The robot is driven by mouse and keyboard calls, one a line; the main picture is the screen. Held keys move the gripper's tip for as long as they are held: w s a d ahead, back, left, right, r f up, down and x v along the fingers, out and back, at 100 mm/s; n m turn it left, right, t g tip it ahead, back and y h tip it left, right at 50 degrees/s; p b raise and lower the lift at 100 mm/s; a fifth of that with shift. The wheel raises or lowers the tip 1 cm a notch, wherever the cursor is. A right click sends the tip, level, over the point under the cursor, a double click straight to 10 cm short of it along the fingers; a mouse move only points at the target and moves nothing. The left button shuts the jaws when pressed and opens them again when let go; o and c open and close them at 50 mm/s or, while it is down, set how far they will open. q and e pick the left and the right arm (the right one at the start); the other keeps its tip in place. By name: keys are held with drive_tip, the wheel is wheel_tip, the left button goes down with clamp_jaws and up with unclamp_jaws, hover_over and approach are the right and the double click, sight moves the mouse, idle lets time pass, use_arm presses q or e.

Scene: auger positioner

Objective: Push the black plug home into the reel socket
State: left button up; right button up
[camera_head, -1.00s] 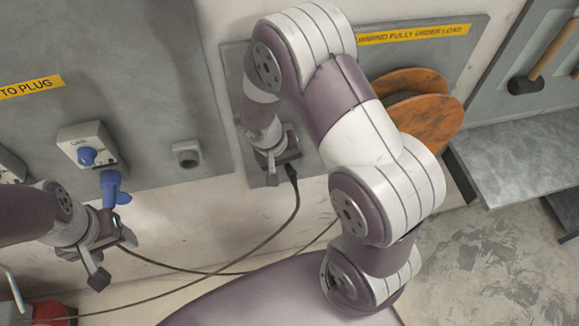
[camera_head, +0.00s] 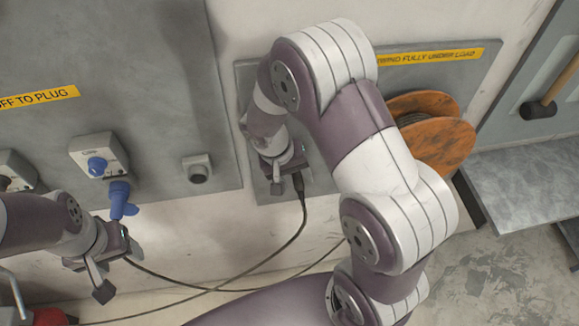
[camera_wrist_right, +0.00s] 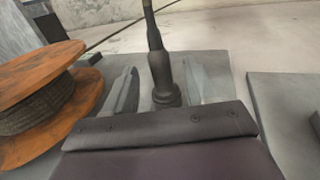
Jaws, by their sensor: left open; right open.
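The black plug (camera_wrist_right: 160,78) stands upright between the two spread fingers of my right gripper (camera_wrist_right: 160,92) in the right wrist view. Its cable leaves the top end, and its wider foot meets the grey panel area. The gap on both sides shows the fingers apart from it. The reel socket is hidden under the plug, and I cannot tell how deep the plug sits. In the head view my right gripper (camera_head: 287,178) is at the lower part of the reel panel (camera_head: 320,188). My left gripper (camera_head: 117,266) is open below the blue plug (camera_head: 119,198).
The orange cable reel (camera_head: 436,143) is right of my right arm; it also shows in the wrist view (camera_wrist_right: 35,60). A blue socket (camera_head: 98,166) and a grey round fitting (camera_head: 197,170) are on the left panel. Cables (camera_head: 225,289) cross below. A grey shelf (camera_head: 520,180) stands at right.

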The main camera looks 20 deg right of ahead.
drive_tip(key=v, duration=1)
drive_tip(key=shift+r+p, duration=0.3)
drive_tip(key=shift+p, duration=0.1)
drive_tip(key=shift+a, duration=0.15)
